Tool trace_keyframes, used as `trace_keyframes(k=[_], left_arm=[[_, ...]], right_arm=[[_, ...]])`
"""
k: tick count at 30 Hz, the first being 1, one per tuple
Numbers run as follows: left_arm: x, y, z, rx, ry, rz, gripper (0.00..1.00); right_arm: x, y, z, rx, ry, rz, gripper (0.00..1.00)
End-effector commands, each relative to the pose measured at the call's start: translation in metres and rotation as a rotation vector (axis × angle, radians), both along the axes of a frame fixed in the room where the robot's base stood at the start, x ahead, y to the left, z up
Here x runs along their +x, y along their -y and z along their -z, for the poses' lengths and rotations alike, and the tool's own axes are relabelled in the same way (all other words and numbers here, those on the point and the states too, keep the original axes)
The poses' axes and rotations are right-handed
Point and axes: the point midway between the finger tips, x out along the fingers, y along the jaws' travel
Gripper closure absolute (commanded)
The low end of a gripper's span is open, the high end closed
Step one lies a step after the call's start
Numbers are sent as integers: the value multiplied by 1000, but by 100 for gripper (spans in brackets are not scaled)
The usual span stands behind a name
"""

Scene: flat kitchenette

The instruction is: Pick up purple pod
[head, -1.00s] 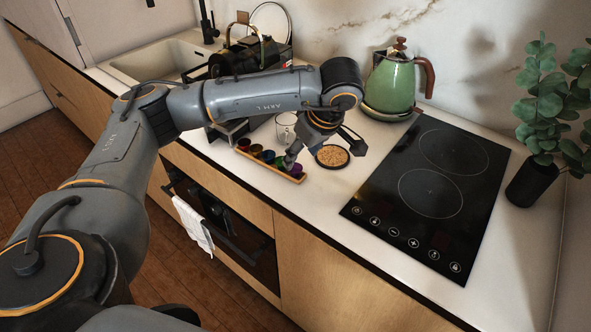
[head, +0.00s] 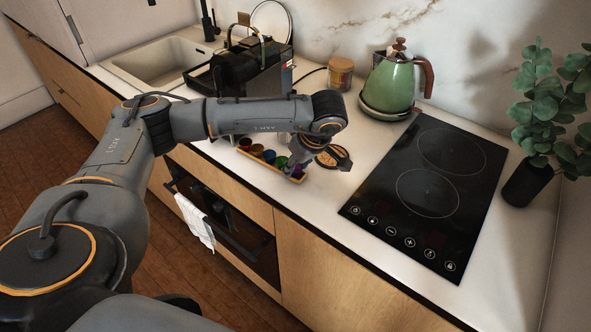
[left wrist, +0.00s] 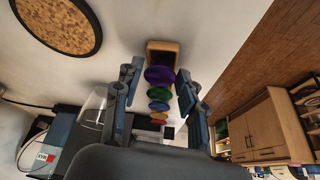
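The purple pod (left wrist: 160,75) sits at the near end of a row of coloured pods in a narrow wooden tray (left wrist: 162,46). In the left wrist view it shows between the two fingers of my left gripper (left wrist: 159,82), which is open around it. Small or no gaps show at its sides; I cannot tell if the fingers touch it. In the head view my left gripper (head: 297,168) is low over the right end of the tray (head: 274,171), hiding most of the purple pod. My right gripper is out of view.
A round cork mat (head: 334,157) lies just right of the tray. A black coffee machine (head: 262,72), a jar (head: 340,74) and a green kettle (head: 391,80) stand behind. A black cooktop (head: 428,190) is at right; bare counter lies in front of the mat.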

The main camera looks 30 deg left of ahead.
Motion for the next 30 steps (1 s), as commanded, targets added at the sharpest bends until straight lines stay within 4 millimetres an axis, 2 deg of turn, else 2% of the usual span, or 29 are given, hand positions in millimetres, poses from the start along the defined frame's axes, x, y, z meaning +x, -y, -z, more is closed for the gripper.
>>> trace_keyframes(k=[2, 13, 17, 23, 26, 30], left_arm=[[0, 0, 0, 0, 0, 0, 80], [0, 0, -1, 0, 1, 0, 80], [1, 0, -7, -1, 3, 0, 80], [0, 1, -33, -1, 4, 2, 80], [-17, 5, -51, 0, 5, 4, 80], [-44, 12, -84, -1, 8, 4, 80]], right_arm=[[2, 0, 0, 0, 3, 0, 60], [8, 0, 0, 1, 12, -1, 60], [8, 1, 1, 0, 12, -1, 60], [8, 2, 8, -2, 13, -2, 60], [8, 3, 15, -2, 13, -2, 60], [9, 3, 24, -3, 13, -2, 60]])
